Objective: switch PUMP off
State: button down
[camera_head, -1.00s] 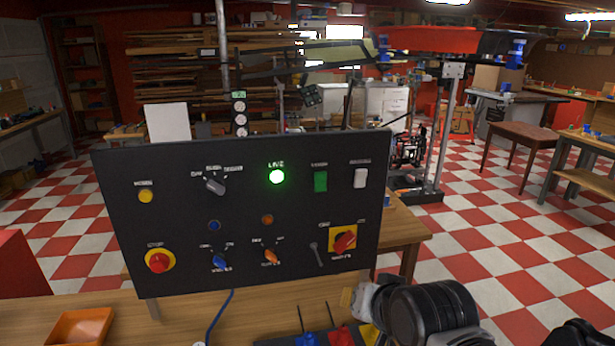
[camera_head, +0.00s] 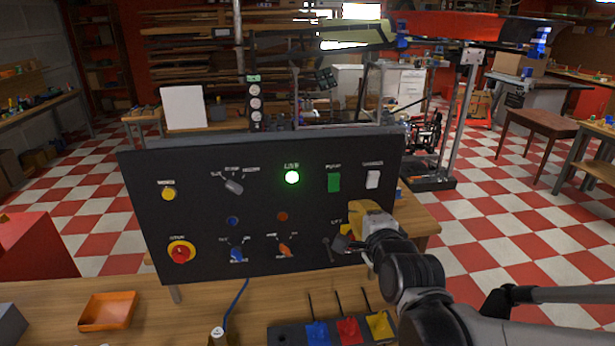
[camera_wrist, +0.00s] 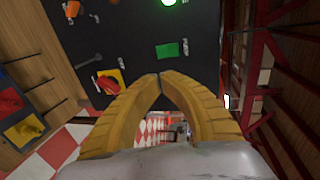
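The black control panel (camera_head: 205,205) stands on the wooden bench. The green rocker switch (camera_head: 334,183), whose small label above seems to read PUMP, is in its upper right part. In the wrist view the green rocker (camera_wrist: 172,50) is just beyond my fingertips and slightly right. My gripper (camera_head: 354,207) has yellow fingers and is in front of the panel's lower right, below the rocker in the head view. In the wrist view the fingertips (camera_wrist: 160,76) meet with nothing between them. Contact with the panel is not visible.
The red-and-yellow rotary switch (camera_wrist: 108,82) is near my fingers, partly hidden in the head view. A red stop button (camera_head: 181,252) and an orange tray (camera_head: 108,310) are left.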

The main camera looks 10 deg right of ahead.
aim_at(338, 190)
jog(key=b+x, duration=0.3)
jog(key=x, duration=1.1)
jog(key=shift+w+f+b, duration=0.3)
jog(key=shift+w+b, duration=0.1)
jog(key=shift+r, duration=0.1)
jog(key=shift+s, duration=0.1)
